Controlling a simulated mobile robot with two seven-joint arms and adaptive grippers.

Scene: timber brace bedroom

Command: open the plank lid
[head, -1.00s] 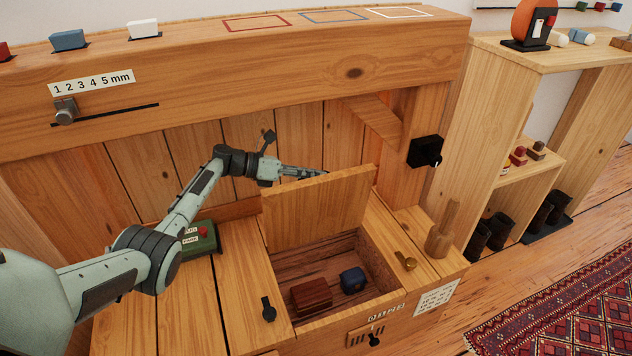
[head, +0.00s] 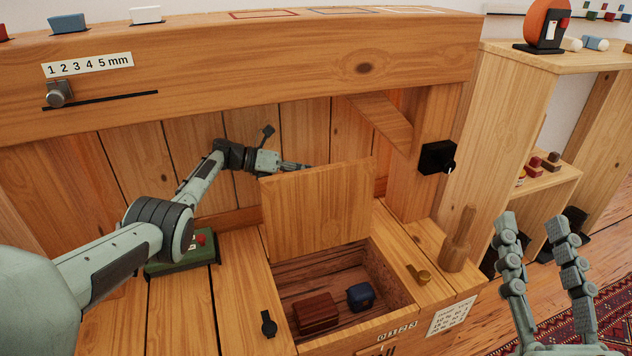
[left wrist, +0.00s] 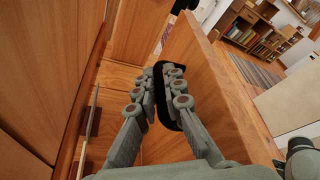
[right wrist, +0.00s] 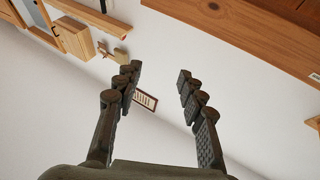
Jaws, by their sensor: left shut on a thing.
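The plank lid (head: 318,215) stands steeply raised at the back of an open compartment (head: 395,275) in the wooden bench. My left gripper reaches behind the lid, and its fingers are hidden there in the head view. In the left wrist view my left gripper (left wrist: 164,85) is shut on a black loop handle (left wrist: 188,122) beside the lid (left wrist: 215,85). My right gripper (head: 533,225) is open and empty at the right of the head view. In the right wrist view its fingers (right wrist: 159,72) are spread, with nothing between them.
A dark red box (head: 316,311) and a blue box (head: 361,296) lie inside the compartment. A green box (head: 185,256) stands left. A thick beam (head: 250,70) crosses above.

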